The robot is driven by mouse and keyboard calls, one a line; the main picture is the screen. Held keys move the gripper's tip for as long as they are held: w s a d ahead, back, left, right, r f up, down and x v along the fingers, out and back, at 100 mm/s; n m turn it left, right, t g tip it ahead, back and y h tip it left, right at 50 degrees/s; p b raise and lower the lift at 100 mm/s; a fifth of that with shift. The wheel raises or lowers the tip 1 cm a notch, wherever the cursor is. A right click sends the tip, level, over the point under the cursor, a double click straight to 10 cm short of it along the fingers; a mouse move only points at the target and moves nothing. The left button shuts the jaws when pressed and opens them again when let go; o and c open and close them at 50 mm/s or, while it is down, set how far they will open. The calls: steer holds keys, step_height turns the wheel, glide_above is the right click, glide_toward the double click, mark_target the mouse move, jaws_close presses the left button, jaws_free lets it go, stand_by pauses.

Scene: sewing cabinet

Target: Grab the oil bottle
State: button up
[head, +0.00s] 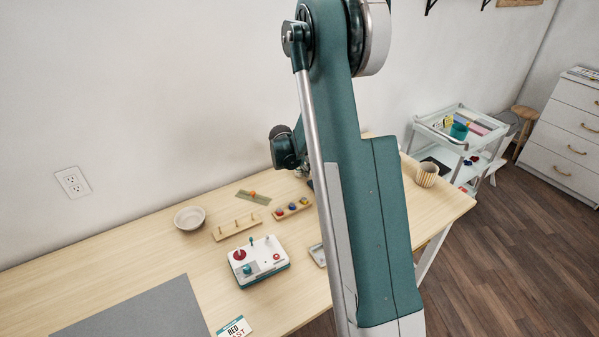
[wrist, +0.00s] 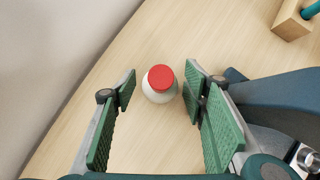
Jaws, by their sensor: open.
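The oil bottle (wrist: 152,96) shows in the wrist view as a pale round body with a red cap (wrist: 161,77), seen from above. It stands on the light wooden table. My gripper (wrist: 160,88) is open, with one green-padded finger on the left of the bottle and one on the right. A gap shows on the left side; the right finger is close to the bottle, and I cannot tell whether it touches. In the head view my arm hides the bottle and most of my gripper.
On the table (head: 130,245) are a bowl (head: 189,218), a pegged rack (head: 237,227), a spool holder (head: 292,208), a white-and-teal box (head: 258,262), a grey mat (head: 140,312) and a ribbed cup (head: 427,175). A wooden block (wrist: 292,20) is at the wrist view's top right. The wall is close behind.

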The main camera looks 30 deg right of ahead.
stand_by(0.3)
steer(key=c, duration=1)
steer(key=shift+r+p, duration=1.15)
steer(key=shift+r, duration=3.85)
